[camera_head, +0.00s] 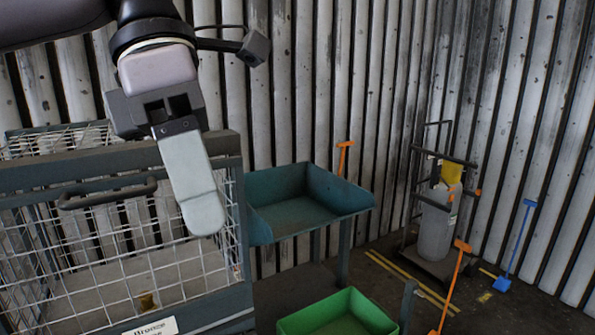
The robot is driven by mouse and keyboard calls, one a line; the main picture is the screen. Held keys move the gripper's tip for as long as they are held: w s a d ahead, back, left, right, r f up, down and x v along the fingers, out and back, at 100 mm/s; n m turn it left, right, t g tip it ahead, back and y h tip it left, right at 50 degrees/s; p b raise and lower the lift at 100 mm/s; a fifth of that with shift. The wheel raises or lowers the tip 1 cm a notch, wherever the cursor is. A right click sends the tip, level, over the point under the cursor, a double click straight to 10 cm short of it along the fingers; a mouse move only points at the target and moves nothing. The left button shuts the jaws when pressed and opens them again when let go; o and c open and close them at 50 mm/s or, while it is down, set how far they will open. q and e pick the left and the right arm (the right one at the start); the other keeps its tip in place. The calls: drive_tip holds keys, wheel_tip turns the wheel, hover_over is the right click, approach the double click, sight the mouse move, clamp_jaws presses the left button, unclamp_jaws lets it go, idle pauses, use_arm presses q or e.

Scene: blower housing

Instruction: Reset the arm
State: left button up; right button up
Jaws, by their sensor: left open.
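My left arm comes in from the top left, and its gripper (203,212) points down in front of the wire cage. It is seen side-on, so one pale finger covers the other. The gripper is open, and nothing shows in it. Its fingertip overlaps the cage's right upper corner in the picture; I cannot tell whether they touch. My right gripper is not in view.
A wire mesh cage (115,262) with a dark frame and handle fills the lower left. Right of it stand a teal tray table (345,190) and a green bin (340,315). A cart with a grey cylinder (437,222), orange-handled tools and a blue shovel (515,245) stand farther right.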

use_arm(q)
drive_tip(key=s+d+f+n+g+h, duration=0.1)
drive_tip(key=d+f+n+g+h, duration=0.25)
drive_tip(key=d+h, duration=0.4)
drive_tip(key=d+f+n+g+h, duration=0.2)
drive_tip(key=d+f+g+h, duration=0.2)
drive_tip(key=d+h, duration=0.35)
drive_tip(key=w+a+f+n+t, duration=0.3)
drive_tip(key=w+f+n+t, duration=0.15)
drive_tip(key=n+t, duration=0.5)
drive_tip(key=w+a+f+n+t+y, duration=0.1)
drive_tip(key=w+a+f+n+t, duration=0.15)
drive_tip(key=f+n+t, duration=0.45)
drive_tip(key=w+a+f+n+t, duration=0.2)
drive_tip(key=w+f+n+t, duration=0.15)
drive_tip(key=n+t, duration=0.75)
drive_tip(key=s+a+f+n+g+y, duration=0.1)
drive_tip(key=s+a+f+n+y, duration=0.1)
drive_tip(key=a+f+n+y, duration=0.55)
drive_tip(key=s+a+f+n+y, duration=0.1)
drive_tip(key=a+f+n+y, duration=0.3)
drive_tip(key=f, duration=0.7)
drive_tip(key=s+a+f+n+g+y, duration=0.3)
drive_tip(key=s+a+f, duration=0.5)
drive_tip(key=s+f, duration=0.4)
drive_tip(key=shift+s+a+f+g+y, duration=0.15)
drive_tip(key=shift+s+f+g+y, duration=0.3)
drive_tip(key=shift+f+g, duration=0.5)
